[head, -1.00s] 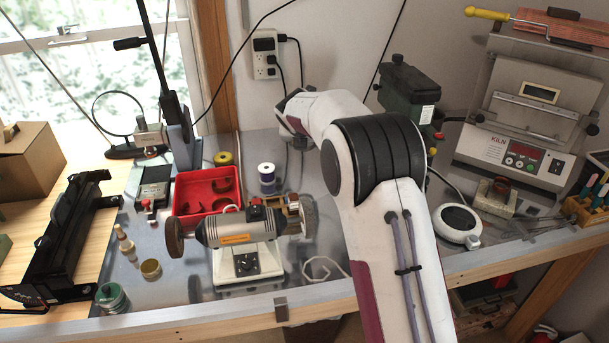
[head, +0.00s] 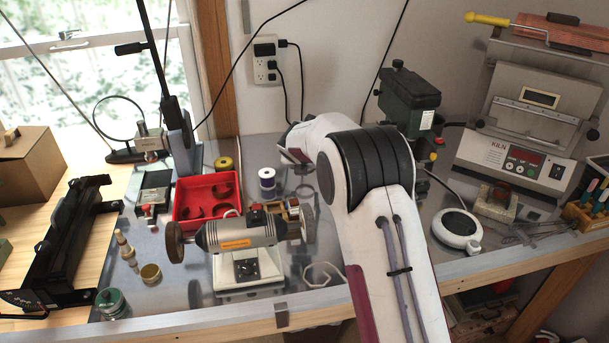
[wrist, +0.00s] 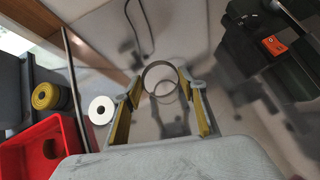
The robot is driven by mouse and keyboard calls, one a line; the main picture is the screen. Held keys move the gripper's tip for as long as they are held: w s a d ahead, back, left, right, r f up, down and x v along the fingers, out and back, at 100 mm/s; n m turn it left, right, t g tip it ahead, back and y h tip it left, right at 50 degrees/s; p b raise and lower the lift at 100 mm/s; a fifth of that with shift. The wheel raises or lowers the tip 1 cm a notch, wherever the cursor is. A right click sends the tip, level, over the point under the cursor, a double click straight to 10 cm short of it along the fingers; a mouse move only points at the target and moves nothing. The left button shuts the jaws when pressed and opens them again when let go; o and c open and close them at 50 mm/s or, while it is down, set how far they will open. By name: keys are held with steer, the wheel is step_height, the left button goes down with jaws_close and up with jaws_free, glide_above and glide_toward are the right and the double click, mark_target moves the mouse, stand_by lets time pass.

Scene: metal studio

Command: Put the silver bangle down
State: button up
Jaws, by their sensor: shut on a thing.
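My gripper (wrist: 162,82) shows in the wrist view with a finger on each side of the silver bangle. It is shut on the bangle (wrist: 146,72), a thin grey ring held between the fingertips with its opening facing the camera. The grey bench surface shows behind and through the ring; I cannot tell how far above it the ring is, or whether they touch.
A red tray (head: 180,205) with dark rings sits left of my arm, with a white-and-blue spool (head: 267,179) and yellow roll (head: 224,163) near it. A grinder (head: 240,233) stands in front. A green machine (head: 408,100) stands behind my arm. A kiln (head: 525,150) is at right.

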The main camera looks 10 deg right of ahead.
mark_target(304, 184)
stand_by(0.3)
steer(key=shift+f, duration=1.9)
steer(key=shift+f, duration=0.1)
steer(key=o, duration=1.2)
steer(key=shift+s+a+r, duration=0.1)
steer(key=shift+s+r, duration=0.1)
steer(key=shift+r, duration=0.2)
steer(key=v, duration=1.1)
steer(key=shift+s, duration=0.2)
steer(key=shift+r, duration=0.15)
